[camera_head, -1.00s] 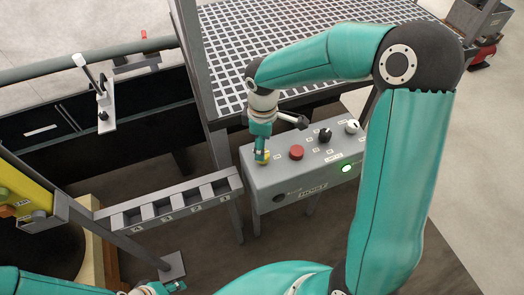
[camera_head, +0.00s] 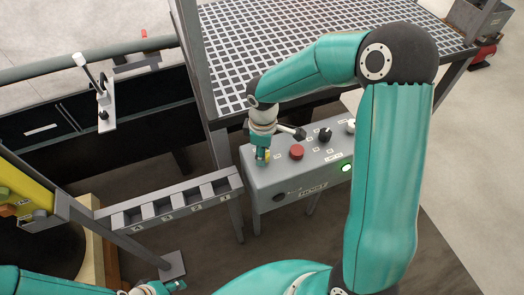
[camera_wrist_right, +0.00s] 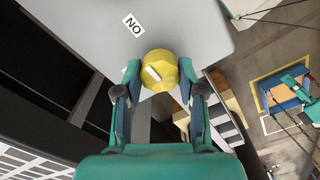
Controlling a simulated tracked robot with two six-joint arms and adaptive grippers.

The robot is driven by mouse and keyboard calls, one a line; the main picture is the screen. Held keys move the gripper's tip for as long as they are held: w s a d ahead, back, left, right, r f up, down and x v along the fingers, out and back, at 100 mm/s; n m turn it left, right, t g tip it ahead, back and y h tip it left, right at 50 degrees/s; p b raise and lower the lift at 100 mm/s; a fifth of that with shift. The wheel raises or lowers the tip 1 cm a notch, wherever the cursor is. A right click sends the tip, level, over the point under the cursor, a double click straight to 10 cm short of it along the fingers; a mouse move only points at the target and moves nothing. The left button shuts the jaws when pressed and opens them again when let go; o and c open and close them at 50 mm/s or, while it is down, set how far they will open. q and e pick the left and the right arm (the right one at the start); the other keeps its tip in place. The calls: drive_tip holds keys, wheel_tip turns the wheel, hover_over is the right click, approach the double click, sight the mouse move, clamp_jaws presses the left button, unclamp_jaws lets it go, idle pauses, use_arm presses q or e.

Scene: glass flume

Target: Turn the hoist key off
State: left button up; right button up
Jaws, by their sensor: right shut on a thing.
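The hoist key looks like a yellow knob (camera_wrist_right: 158,72) with a white pointer line, on the grey control box (camera_head: 258,180). In the wrist view its line slants, and an ON label (camera_wrist_right: 132,24) is printed on the box beside it. In the head view the knob is mostly hidden by my right gripper (camera_head: 262,161), which points down at the left end of the box. In the wrist view its two fingers stand either side of the knob, shut on it. My left gripper (camera_head: 177,286) is at the bottom edge, far from the box; its jaw state is unclear.
The box also carries a red button (camera_head: 297,152), a black knob (camera_head: 325,135) and a lit green lamp (camera_head: 346,168). A grated platform (camera_head: 300,30) stands behind it. A slotted rack (camera_head: 125,231) is to the left.

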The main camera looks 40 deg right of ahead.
drive_tip(key=shift+c, duration=0.2)
drive_tip(key=m+b, duration=0.3)
drive_tip(key=shift+w+f, duration=0.1)
drive_tip(key=shift+f, duration=0.05)
drive_tip(key=m+b, duration=0.3)
drive_tip(key=m, duration=0.1)
drive_tip(key=shift+m, duration=0.4)
drive_tip(key=m+b, duration=0.3)
drive_tip(key=m, duration=0.2)
drive_tip(key=shift+d+m, duration=0.1)
drive_tip(key=shift+m, duration=0.2)
drive_tip(key=m, duration=0.1)
drive_tip(key=m+b, duration=0.1)
drive_tip(key=m, duration=0.2)
drive_tip(key=shift+r+m+b, duration=0.25)
drive_tip(key=shift+m+b, duration=0.05)
drive_tip(key=shift+b, duration=0.05)
drive_tip(key=o, duration=1.1)
